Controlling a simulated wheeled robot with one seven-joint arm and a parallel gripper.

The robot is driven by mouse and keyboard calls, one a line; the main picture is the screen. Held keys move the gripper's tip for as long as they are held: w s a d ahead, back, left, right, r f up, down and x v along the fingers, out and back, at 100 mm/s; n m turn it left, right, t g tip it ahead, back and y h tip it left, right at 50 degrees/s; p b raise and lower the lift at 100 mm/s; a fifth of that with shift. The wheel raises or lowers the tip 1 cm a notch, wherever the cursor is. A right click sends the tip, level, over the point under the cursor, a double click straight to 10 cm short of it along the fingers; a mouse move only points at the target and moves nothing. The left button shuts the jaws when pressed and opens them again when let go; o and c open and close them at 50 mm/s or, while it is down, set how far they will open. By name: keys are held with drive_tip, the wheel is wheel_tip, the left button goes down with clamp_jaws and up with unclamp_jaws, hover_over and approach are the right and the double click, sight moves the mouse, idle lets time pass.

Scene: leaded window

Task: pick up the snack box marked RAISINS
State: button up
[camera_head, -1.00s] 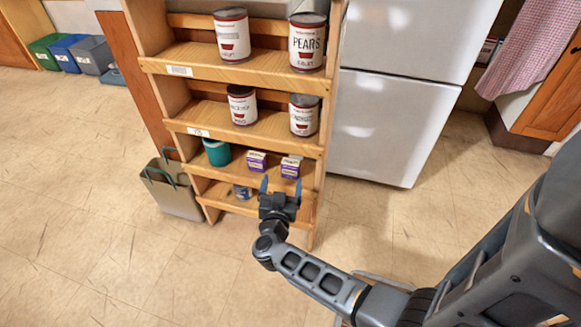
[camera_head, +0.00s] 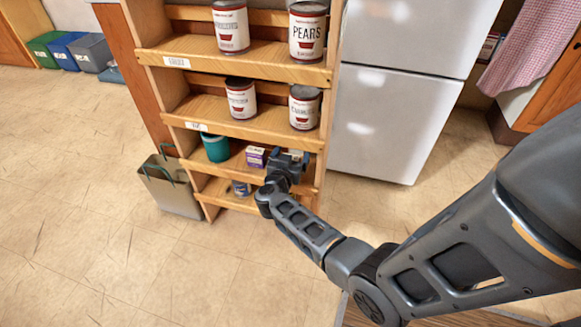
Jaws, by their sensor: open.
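A small purple and white box (camera_head: 256,157) stands on the third shelf down, beside a teal container. Its lettering is too small to read. Another purple and white box stood to its right on the same shelf; my gripper (camera_head: 288,158) now hides it. My gripper is at that shelf, just right of the visible box. Its fingers are mostly hidden behind its own body, so I cannot see whether they touch the hidden box.
The wooden shelf unit (camera_head: 232,124) has cans above, including PEARS (camera_head: 307,32). The teal container (camera_head: 216,147) is left of the boxes, and a small can (camera_head: 241,188) is below. A bag (camera_head: 172,187) stands left; a white fridge (camera_head: 381,120) stands right.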

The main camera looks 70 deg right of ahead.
drive_tip(key=shift+d, duration=0.1)
drive_tip(key=c, duration=1)
drive_tip(key=shift+r, duration=0.15)
drive_tip(key=shift+c, duration=0.2)
